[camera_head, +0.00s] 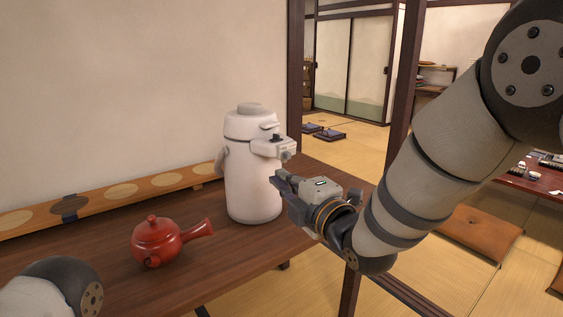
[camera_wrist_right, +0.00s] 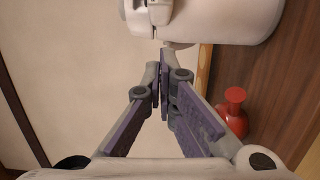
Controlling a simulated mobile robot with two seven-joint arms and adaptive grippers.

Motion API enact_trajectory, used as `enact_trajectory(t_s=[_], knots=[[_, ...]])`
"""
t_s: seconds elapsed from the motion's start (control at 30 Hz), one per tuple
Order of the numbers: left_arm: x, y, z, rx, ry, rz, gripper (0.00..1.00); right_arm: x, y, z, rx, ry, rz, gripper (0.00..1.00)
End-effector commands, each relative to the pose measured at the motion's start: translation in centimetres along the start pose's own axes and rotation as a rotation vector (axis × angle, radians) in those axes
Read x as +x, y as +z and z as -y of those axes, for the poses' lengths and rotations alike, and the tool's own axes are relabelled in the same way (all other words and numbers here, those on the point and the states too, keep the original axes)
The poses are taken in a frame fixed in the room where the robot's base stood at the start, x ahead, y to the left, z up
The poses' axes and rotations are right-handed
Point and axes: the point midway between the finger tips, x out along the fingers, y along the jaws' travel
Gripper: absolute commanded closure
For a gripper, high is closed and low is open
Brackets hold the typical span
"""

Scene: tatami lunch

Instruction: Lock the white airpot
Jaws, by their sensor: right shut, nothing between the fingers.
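The white airpot (camera_head: 252,180) stands upright on the dark wooden table. Its spout head with a small dark part on top (camera_head: 276,138) juts toward the right. My right gripper (camera_head: 280,178) is shut and empty, just right of the airpot below the spout head. In the right wrist view the closed fingertips (camera_wrist_right: 163,66) point at the airpot (camera_wrist_right: 225,20), which lies sideways across the top of that picture. I cannot tell whether the fingers touch it. My left gripper is not in view; only part of my left arm shows at the lower left.
A red teapot (camera_head: 160,241) with a side handle stands on the table (camera_head: 222,270) left of the airpot; it also shows in the right wrist view (camera_wrist_right: 233,112). A long wooden board with round patches (camera_head: 100,201) runs along the wall. Floor cushions (camera_head: 478,232) lie at the right.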

Motion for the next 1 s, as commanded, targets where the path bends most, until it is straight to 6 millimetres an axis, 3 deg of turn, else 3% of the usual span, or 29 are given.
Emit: enact_trajectory(t_s=[0.37,0.43,0.6,1.0], knots=[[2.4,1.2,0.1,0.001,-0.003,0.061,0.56,8.3,0.1,0.8,0.006,-0.005,0.001,1.0],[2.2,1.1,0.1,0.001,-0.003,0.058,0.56,8.3,1.7,0.5,0.007,-0.004,0.005,1.0],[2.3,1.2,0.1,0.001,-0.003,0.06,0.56,8.7,3.5,0.2,0.004,-0.002,0.002,1.0],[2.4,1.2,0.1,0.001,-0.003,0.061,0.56,8.8,4.0,0.2,0.003,-0.002,0.001,1.0]])
